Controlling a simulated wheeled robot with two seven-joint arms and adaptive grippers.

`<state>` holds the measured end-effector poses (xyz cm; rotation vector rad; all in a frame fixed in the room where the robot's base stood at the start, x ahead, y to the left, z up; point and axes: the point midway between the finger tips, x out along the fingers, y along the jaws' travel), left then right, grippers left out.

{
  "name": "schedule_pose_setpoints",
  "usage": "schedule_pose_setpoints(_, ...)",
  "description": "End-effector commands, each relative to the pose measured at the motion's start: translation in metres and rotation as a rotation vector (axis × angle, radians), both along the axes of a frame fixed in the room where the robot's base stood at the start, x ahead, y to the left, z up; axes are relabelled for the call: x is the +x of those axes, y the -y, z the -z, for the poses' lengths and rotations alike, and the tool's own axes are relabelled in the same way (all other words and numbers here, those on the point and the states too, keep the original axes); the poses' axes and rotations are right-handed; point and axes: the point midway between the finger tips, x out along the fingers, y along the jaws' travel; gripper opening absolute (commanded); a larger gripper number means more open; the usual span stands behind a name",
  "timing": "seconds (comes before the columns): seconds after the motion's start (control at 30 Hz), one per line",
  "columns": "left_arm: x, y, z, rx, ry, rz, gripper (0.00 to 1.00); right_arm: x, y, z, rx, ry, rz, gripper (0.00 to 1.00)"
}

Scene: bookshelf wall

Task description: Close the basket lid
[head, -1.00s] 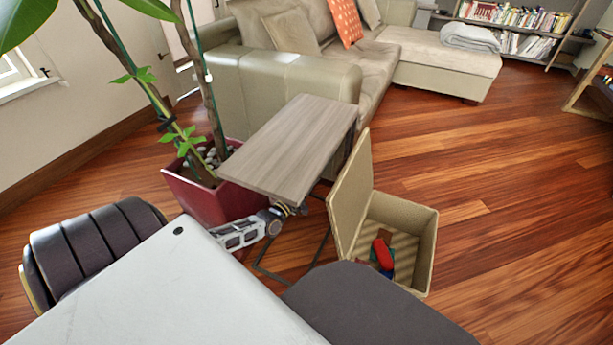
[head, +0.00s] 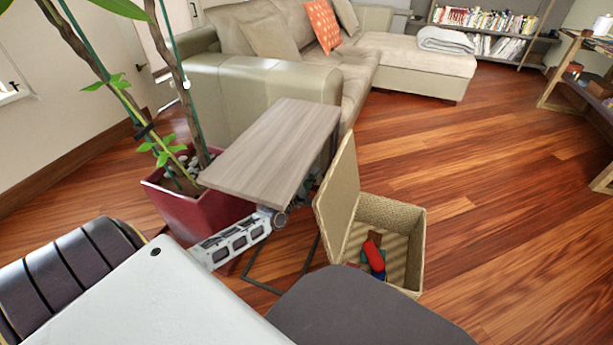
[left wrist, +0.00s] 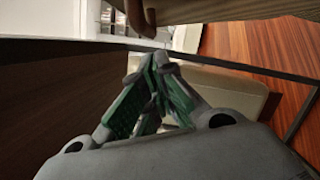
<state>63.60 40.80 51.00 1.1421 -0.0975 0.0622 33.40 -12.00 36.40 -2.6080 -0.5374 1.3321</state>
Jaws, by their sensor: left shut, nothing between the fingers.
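The woven basket (head: 414,245) stands open on the floor right of the side table. Its lid (head: 338,192) stands raised and nearly upright on the basket's left side, leaning slightly away from the opening. Red, blue and brown items (head: 375,257) lie inside. My left arm reaches in from the left below the side table, and its wrist is at the table's near edge. In the head view the left fingers are mostly hidden by the table. In the left wrist view my left gripper (left wrist: 158,62) is shut and empty, its green-padded fingers meeting at the tips. My right gripper is not in view.
The side table (head: 275,150) with a thin dark metal frame stands between my arm and the lid. A potted plant in a red pot (head: 200,212) is left of it. A sofa (head: 255,95) stands behind. The wooden floor right of the basket is clear.

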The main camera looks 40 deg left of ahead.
Motion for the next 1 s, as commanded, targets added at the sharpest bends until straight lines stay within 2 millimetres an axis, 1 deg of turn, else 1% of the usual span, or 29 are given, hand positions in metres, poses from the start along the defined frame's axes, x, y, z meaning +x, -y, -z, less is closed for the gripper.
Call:
schedule_pose_setpoints(0.2, 0.002, 0.009, -0.004, -0.001, 0.001, 0.0, 0.0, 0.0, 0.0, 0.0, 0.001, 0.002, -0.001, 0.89)
schedule_pose_setpoints(0.77, 0.002, 0.011, -0.006, 0.001, 0.0, 0.0, 0.0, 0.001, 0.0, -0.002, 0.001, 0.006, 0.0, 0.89)
schedule_pose_setpoints(1.0, 0.003, 0.014, -0.009, 0.016, -0.003, 0.001, 0.0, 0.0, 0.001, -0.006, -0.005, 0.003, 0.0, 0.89)
